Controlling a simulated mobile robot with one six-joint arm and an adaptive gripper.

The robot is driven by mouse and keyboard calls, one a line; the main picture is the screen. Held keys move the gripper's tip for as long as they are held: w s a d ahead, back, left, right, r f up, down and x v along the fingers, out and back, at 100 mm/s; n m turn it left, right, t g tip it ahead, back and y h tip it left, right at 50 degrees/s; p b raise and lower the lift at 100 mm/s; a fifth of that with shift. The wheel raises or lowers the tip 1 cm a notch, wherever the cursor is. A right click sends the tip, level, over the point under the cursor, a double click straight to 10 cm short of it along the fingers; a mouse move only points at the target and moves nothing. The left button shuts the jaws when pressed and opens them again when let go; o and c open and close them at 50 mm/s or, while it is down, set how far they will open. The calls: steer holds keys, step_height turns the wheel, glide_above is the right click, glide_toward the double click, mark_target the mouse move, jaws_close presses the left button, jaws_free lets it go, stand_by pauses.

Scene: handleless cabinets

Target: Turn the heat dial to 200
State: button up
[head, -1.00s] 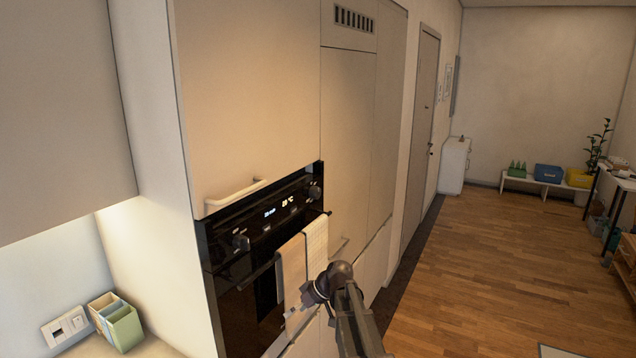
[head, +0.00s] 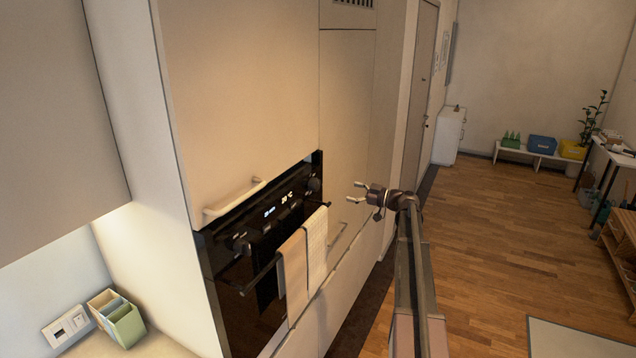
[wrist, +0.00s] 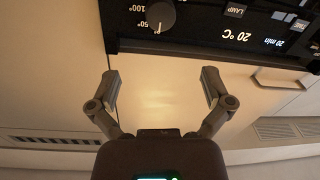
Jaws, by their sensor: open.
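The heat dial (wrist: 160,15) is a dark round knob at the top of the wrist view, partly cut off. Marks near 50° and 100° show beside it, and a white line on it lies near the 50° mark. In the head view the heat dial (head: 314,184) is at the right end of the black oven panel. The display (wrist: 237,36) reads 20 °C. My gripper (head: 354,192) is open and empty, out to the right of the dial and apart from it. In the wrist view my gripper (wrist: 160,80) has its fingers spread below the dial.
A second knob (head: 241,246) is at the panel's left end. Two towels (head: 304,258) hang over the oven's handle bar. A cupboard handle (head: 235,197) juts out above the oven. The floor (head: 490,240) to the right is clear.

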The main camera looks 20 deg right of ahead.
mark_target(318, 184)
steer(key=shift+s, duration=0.15)
steer(key=x, duration=1.3)
steer(key=shift+w+a, duration=0.2)
steer(key=shift+w, duration=0.15)
steer(key=c, duration=1.1)
